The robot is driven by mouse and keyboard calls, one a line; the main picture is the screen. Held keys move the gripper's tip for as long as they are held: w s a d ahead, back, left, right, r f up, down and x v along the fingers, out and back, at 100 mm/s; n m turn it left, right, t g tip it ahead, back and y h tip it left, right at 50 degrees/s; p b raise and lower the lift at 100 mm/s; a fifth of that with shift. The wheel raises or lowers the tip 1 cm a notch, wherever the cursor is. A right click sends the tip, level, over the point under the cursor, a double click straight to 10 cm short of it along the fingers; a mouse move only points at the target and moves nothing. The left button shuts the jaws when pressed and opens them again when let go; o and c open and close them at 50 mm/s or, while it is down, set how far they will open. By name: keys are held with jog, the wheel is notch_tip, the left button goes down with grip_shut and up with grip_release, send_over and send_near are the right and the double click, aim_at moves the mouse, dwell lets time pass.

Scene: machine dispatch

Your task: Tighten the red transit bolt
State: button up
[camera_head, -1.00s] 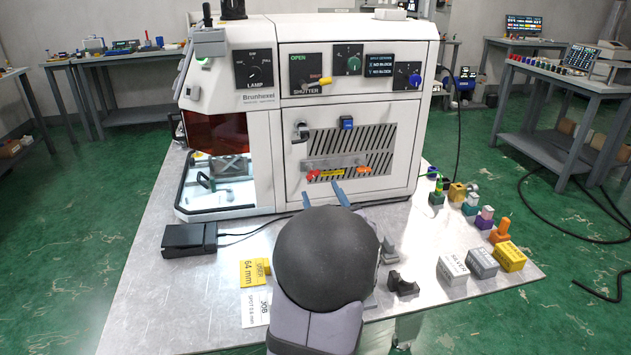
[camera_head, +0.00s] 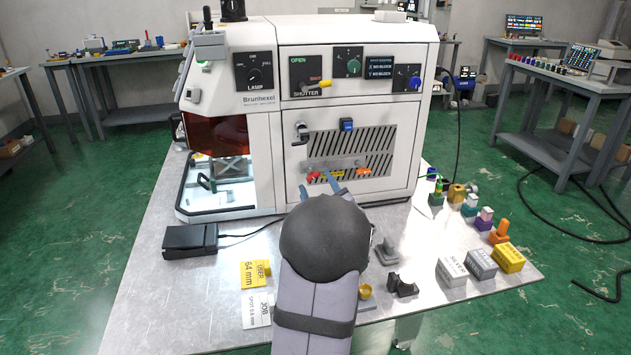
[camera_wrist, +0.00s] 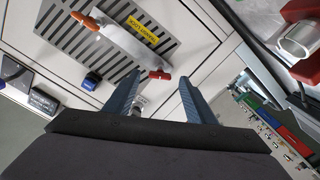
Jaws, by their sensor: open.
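The red transit bolt (camera_head: 313,176) is a small red wing-shaped head at the left end of a grey bar (camera_head: 346,162) on the machine's slotted front panel. It also shows in the wrist view (camera_wrist: 160,75), ahead of the space between my fingers. Contact with the bolt cannot be told.
A latch handle (camera_head: 302,132) and a blue knob (camera_head: 347,125) stick out above the bar. A black box (camera_head: 189,240) with a cable lies left on the table. Labelled blocks (camera_head: 453,271) and small coloured parts stand at the right. The table's front left is clear.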

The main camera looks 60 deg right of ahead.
jog(key=shift+x, duration=0.9)
jog(key=c, duration=1.1)
jog(key=shift+m, duration=0.3)
jog(key=shift+m+p, duration=0.55)
jog(key=shift+m, duration=2.15)
